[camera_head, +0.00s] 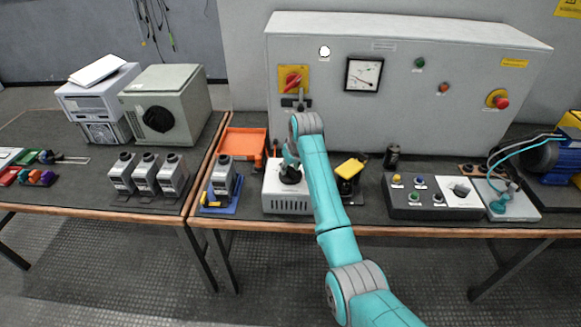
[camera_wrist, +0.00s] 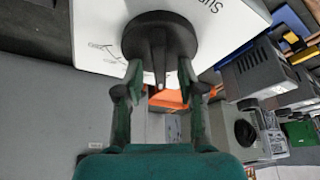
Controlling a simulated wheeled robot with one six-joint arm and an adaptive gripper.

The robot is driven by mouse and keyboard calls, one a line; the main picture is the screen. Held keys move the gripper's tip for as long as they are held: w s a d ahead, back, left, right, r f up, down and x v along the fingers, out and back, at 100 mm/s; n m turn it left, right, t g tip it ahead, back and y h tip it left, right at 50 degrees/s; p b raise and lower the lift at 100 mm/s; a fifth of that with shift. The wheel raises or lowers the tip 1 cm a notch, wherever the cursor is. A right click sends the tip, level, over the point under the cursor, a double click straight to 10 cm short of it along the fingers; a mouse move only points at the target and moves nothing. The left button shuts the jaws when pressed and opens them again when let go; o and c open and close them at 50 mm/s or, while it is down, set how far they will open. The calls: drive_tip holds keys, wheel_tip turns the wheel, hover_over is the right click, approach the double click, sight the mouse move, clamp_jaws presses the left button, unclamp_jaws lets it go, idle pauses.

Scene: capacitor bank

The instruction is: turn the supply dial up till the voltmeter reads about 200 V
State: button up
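The supply box (camera_head: 287,200) is a white case on the bench, with a black supply dial (camera_head: 290,176) on its top. In the wrist view the round dial (camera_wrist: 160,38) has a raised grip bar with a pale line at its end. My gripper (camera_wrist: 159,76) is open, its two fingers apart on either side of the bar's end, with a gap to each side. I cannot tell whether the fingertips touch the dial's rim. The voltmeter (camera_head: 363,75) is a square dial on the grey cabinet front. Its needle shows, but the figures are too small to read.
An orange tray (camera_head: 242,146) and a capacitor on a blue base (camera_head: 222,184) stand left of the supply box. A yellow-topped device (camera_head: 350,168) and a control panel (camera_head: 432,197) stand to its right. The grey cabinet (camera_head: 400,120) rises close behind.

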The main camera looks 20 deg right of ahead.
drive_tip(key=shift+f, duration=0.1)
clamp_jaws()
drive_tip(key=shift+m+h, duration=0.8)
drive_tip(key=shift+m, duration=1.2)
unclamp_jaws()
